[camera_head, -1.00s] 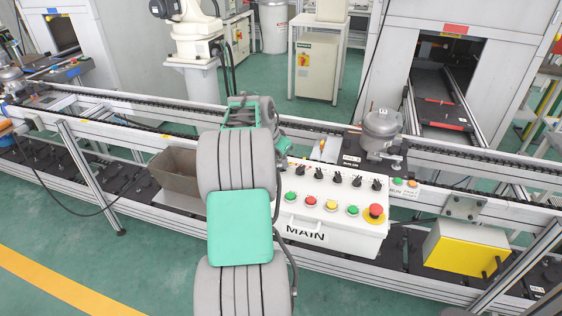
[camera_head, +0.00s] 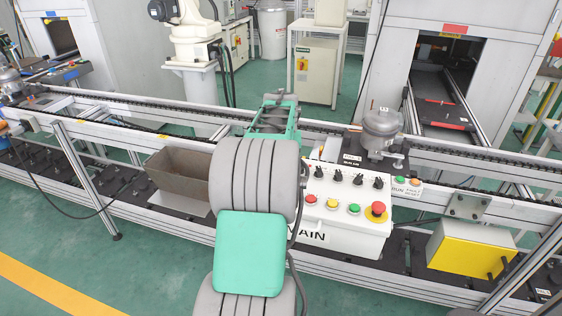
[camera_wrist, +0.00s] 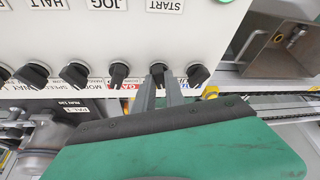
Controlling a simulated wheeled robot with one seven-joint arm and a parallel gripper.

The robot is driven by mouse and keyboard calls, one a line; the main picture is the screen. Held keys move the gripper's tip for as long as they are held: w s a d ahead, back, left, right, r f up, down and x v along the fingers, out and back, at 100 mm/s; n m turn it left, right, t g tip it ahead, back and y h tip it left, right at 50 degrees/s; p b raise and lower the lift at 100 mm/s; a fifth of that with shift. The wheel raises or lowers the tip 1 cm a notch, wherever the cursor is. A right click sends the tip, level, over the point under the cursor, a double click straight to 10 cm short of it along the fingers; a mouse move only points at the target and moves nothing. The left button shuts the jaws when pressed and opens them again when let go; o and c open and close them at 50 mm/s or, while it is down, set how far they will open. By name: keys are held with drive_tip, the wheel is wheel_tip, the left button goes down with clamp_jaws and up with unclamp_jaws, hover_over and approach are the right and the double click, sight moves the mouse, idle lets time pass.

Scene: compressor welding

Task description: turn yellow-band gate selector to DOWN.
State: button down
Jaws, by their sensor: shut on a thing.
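The white control panel (camera_head: 346,232) carries a row of black selector knobs. In the wrist view, which shows the panel upside down, my gripper (camera_wrist: 160,88) has one finger on each side of a black selector knob (camera_wrist: 158,70) and is shut on it. That knob's label and any yellow band are hidden behind my gripper. The neighbouring knob (camera_wrist: 119,72) has a partly visible red label reading "GA". Another knob (camera_wrist: 198,74) sits on the other side. In the head view my arm hides the fingers and the held knob.
Red, yellow and green buttons and a red emergency stop (camera_head: 377,211) sit below the knobs. A grey compressor (camera_head: 382,128) stands behind the panel on the conveyor. An open grey bin (camera_head: 180,175) is left of my arm. A yellow-faced box (camera_head: 468,257) is at the right.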

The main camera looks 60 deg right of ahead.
drive_tip(key=shift+n, duration=0.5)
drive_tip(key=c, duration=1.4)
unclamp_jaws()
drive_tip(key=v, duration=0.8)
drive_tip(key=shift+s+d+b, duration=0.15)
drive_tip(key=shift+d+b, duration=0.05)
drive_tip(key=shift+b, duration=0.25)
